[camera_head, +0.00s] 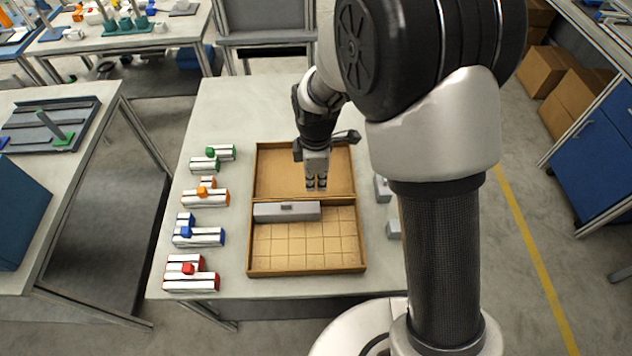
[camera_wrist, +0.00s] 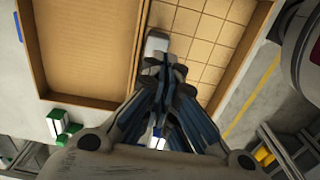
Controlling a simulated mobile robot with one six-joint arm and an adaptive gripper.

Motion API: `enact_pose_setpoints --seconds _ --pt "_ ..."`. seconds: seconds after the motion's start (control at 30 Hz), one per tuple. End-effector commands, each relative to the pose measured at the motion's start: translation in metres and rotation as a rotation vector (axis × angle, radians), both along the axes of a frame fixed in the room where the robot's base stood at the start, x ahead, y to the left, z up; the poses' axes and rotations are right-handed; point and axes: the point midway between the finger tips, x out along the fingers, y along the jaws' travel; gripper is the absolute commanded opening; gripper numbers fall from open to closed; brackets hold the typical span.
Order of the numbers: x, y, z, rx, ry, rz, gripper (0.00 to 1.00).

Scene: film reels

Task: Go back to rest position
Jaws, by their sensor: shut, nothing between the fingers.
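My gripper (camera_head: 316,184) hangs over the upper compartment of a brown wooden box, with its fingers together and nothing between them. The box (camera_head: 306,271) lies on a pale table. Its upper compartment (camera_head: 280,170) looks bare and its lower one is marked with a grid. A grey block (camera_head: 287,212) lies along the top left of the grid compartment. In the wrist view the shut fingers (camera_wrist: 165,62) fill the middle, with the box (camera_wrist: 133,45) behind them. They cover part of the grey block (camera_wrist: 156,43).
Film reel pieces stand left of the box: green (camera_head: 207,163), orange (camera_head: 205,197), blue (camera_head: 198,236) and red (camera_head: 191,273). Grey pieces (camera_head: 383,188) sit right of the box, partly behind my arm. Another table (camera_head: 60,180) stands at left, cardboard boxes (camera_head: 575,100) at upper right.

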Motion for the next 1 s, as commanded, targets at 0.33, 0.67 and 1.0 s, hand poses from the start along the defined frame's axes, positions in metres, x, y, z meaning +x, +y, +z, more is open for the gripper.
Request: enact_pose_setpoints --seconds 0.33,0.67,1.0 --pt "-0.001 -0.001 0.007 0.001 -0.003 -0.01 0.0" --pt "-0.036 -0.044 0.118 0.052 -0.117 -0.444 0.0" --pt "-0.134 -0.097 0.21 0.179 -0.248 -1.081 0.0"
